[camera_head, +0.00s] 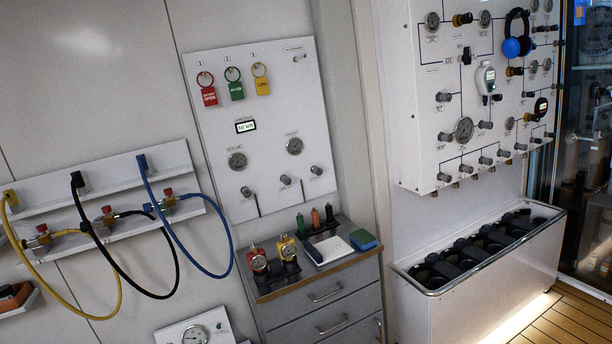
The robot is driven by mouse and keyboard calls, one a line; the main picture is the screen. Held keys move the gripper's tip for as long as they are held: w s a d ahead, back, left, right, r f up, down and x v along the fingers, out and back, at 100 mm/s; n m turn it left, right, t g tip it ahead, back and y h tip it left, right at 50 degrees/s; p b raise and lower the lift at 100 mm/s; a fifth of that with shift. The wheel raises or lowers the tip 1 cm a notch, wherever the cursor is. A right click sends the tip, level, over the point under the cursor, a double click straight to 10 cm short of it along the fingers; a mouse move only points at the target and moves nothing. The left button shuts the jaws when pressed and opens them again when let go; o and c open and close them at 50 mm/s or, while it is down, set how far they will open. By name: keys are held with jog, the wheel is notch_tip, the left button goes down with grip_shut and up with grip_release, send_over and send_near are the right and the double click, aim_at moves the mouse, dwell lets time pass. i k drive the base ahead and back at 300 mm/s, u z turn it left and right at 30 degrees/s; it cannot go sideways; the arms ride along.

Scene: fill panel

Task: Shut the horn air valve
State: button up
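I cannot tell which valve is the horn air valve, because the labels are too small to read. A white panel (223,118) in the middle carries two gauges and several grey knobs, among them a left knob (246,191), a middle knob (285,180) and a right knob (316,170). A larger valve panel (402,120) at the upper right carries many grey and black knobs, gauges and piping lines. One large gauge (464,129) sits near its lower middle. My gripper is not in view.
A wall rack (135,168) at left holds yellow, black and blue hoses that hang outward. A drawer cabinet (325,290) bears red and yellow regulators, bottles and a notepad. A white trough (480,295) with black items stands below the right panel. Wooden floor (555,322) shows at lower right.

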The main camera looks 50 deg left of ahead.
aim_at(286, 181)
jog(key=u, duration=0.25)
jog(key=i, duration=1.15)
jog(key=u, duration=1.05)
jog(key=i, duration=0.6)
jog(key=u, duration=0.35)
jog(key=k, duration=0.9)
jog(key=u, duration=0.15)
jog(key=i, duration=0.85)
jog(key=z, duration=0.05)
